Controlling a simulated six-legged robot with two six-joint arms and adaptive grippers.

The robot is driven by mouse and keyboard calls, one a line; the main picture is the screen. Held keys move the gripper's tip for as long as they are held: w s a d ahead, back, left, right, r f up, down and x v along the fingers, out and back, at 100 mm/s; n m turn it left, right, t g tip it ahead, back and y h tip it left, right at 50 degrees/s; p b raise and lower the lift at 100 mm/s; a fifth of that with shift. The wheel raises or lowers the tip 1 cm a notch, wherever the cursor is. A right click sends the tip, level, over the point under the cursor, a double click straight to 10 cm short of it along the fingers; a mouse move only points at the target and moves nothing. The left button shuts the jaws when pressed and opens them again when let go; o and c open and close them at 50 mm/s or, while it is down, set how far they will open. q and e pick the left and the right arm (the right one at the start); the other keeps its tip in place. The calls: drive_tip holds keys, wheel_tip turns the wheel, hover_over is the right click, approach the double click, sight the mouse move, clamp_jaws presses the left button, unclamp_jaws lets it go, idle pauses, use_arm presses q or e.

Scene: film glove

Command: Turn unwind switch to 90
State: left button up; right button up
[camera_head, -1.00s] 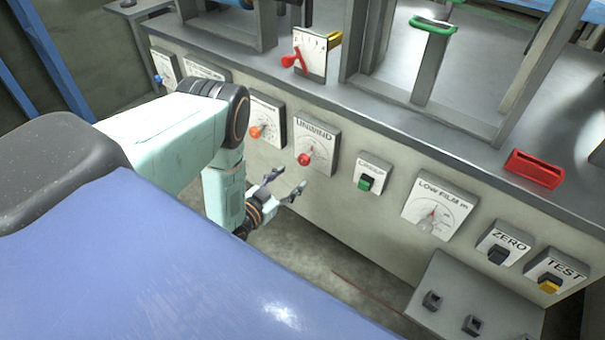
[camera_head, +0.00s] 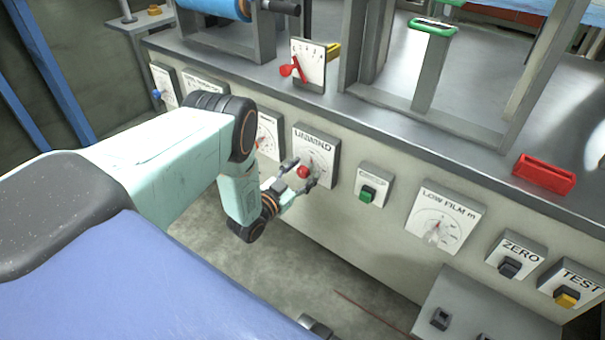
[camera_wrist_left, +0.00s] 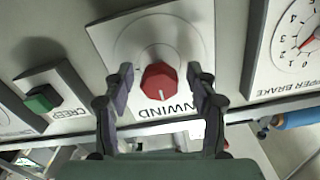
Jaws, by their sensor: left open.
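The unwind switch is a red knob (camera_head: 304,172) on a white square dial plate (camera_head: 318,146) labelled UNWIND, on the front of the machine panel. In the left wrist view the red knob (camera_wrist_left: 159,81) shows a white pointer line, aimed toward the UNWIND lettering. My left gripper (camera_head: 300,179) is open at the knob in the head view. In the left wrist view its two fingers (camera_wrist_left: 160,90) stand on either side of the knob, with gaps visible on both sides. My right gripper is not in view.
A green button (camera_head: 367,193) sits right of the dial. An orange-knobbed dial (camera_head: 268,137) lies left, partly behind my left arm. A LOW FILM dial (camera_head: 437,219) and ZERO switch (camera_head: 511,268) are further right.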

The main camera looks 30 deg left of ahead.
use_arm(q)
drive_tip(key=shift+r, duration=0.1)
drive_tip(key=shift+c, duration=0.3)
drive_tip(key=c, duration=1.1)
drive_tip(key=shift+m, duration=0.3)
drive_tip(key=m+p, duration=0.1)
drive_tip(key=m, duration=0.2)
drive_tip(key=shift+m+p, duration=0.3)
drive_tip(key=m+p, duration=0.1)
drive_tip(key=m, duration=0.3)
drive_tip(key=shift+d, duration=0.1)
drive_tip(key=m+p, duration=0.1)
drive_tip(key=m, duration=0.6)
drive_tip(key=m+p, duration=0.1)
drive_tip(key=m, duration=0.1)
drive_tip(key=shift+f+m, duration=0.2)
drive_tip(key=shift+m, duration=0.1)
